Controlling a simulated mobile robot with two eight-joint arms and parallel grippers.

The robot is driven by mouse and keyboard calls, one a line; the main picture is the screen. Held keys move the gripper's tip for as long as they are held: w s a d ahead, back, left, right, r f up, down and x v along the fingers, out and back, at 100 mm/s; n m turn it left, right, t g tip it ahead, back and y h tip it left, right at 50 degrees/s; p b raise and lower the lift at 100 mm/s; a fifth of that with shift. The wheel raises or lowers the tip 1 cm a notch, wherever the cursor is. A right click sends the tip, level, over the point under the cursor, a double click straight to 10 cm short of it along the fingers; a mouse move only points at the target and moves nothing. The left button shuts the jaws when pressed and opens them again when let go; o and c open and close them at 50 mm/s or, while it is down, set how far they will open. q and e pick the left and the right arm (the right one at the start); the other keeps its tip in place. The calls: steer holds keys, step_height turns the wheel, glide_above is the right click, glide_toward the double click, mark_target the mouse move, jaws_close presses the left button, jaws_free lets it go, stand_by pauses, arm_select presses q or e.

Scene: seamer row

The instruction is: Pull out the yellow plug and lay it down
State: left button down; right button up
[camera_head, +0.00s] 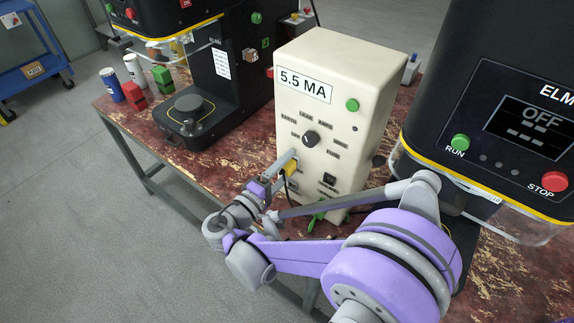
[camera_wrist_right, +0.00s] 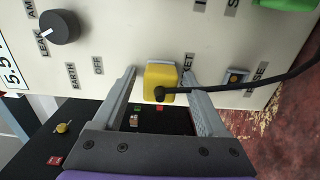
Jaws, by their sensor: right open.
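The yellow plug (camera_head: 291,167) sits against the lower front panel of the cream tester box (camera_head: 318,118), marked "5.5 MA". In the right wrist view the plug (camera_wrist_right: 160,77) is beside lettering ending in "KET", and a black cable leaves it to the right. My right gripper (camera_head: 282,170) is open, with one finger on each side of the plug. In the wrist view a gap shows between the plug and each finger of the gripper (camera_wrist_right: 159,74). My left gripper is not in view.
The box has a dark knob (camera_head: 310,138) and a green button (camera_head: 352,105). Black seamers stand at left (camera_head: 232,70) and right (camera_head: 500,110). A green object (camera_head: 328,210) lies near the box's foot. Cans and red and green blocks stand at the far left. Bare tabletop (camera_head: 235,150) shows left of the box.

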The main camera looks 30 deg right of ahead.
mark_target(283, 170)
jaws_close()
stand_by(0.4)
steer(key=shift+a, duration=0.1)
steer(key=shift+v, duration=2.9)
